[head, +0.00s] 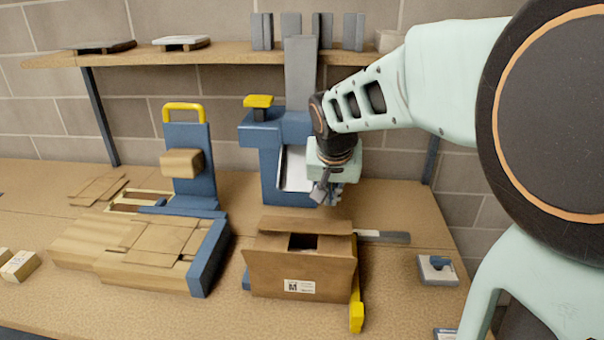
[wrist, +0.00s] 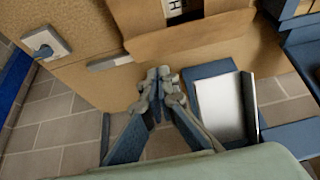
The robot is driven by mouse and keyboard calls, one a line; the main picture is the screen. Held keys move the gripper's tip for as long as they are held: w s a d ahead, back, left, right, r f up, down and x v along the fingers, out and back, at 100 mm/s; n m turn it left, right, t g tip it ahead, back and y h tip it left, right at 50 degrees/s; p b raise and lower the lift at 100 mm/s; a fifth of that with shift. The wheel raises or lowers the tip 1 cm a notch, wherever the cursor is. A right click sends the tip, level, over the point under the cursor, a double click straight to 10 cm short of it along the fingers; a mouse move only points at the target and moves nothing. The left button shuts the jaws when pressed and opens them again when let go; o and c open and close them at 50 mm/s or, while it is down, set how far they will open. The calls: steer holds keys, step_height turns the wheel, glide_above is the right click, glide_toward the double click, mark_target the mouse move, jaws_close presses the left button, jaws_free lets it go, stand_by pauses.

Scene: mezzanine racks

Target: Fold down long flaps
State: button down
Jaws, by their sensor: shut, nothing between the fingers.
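A brown cardboard box (head: 298,275) with a white label on its near face stands on the bench in the head view. Its top is partly covered by flaps, with a dark gap in the middle. A long far flap (head: 305,226) stands tilted up along the back edge; the same flap shows in the wrist view (wrist: 195,38) as a broad brown strip.
A blue stand (head: 270,165) with a pale chute rises behind the box. A stack of flat cardboard (head: 150,240) sits in a blue-edged holder at left. A yellow piece (head: 356,315) touches the box's right side. A grey-blue block (head: 437,270) lies at right. A shelf (head: 220,53) runs above.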

glide_above(328, 231)
steer(key=f, duration=0.6)
steer(key=shift+s, duration=0.25)
step_height(328, 231, down, 3)
steer(key=shift+s+r, duration=0.15)
steer(key=shift+s+f, duration=0.25)
steer(key=shift+f, duration=0.5)
steer(key=shift+a, duration=0.1)
steer(key=shift+f+b, duration=0.1)
steer(key=shift+b, duration=0.2)
steer(key=shift+s+f+b, duration=0.1)
steer(key=shift+f+b, duration=0.25)
steer(key=shift+b, duration=0.7)
steer(key=t+b, duration=0.1)
steer(key=b, duration=0.4)
steer(key=f+t+b, duration=0.1)
steer(key=b, duration=0.3)
steer(key=shift+s+a+f+h+b, duration=0.1)
steer(key=shift+s+f+h+b, duration=0.2)
steer(key=shift+s+b, duration=0.1)
steer(key=shift+s+f+t+b, duration=0.25)
steer(key=shift+f+t+b, duration=0.1)
steer(key=shift+b, duration=0.9)
steer(key=shift+r, duration=0.15)
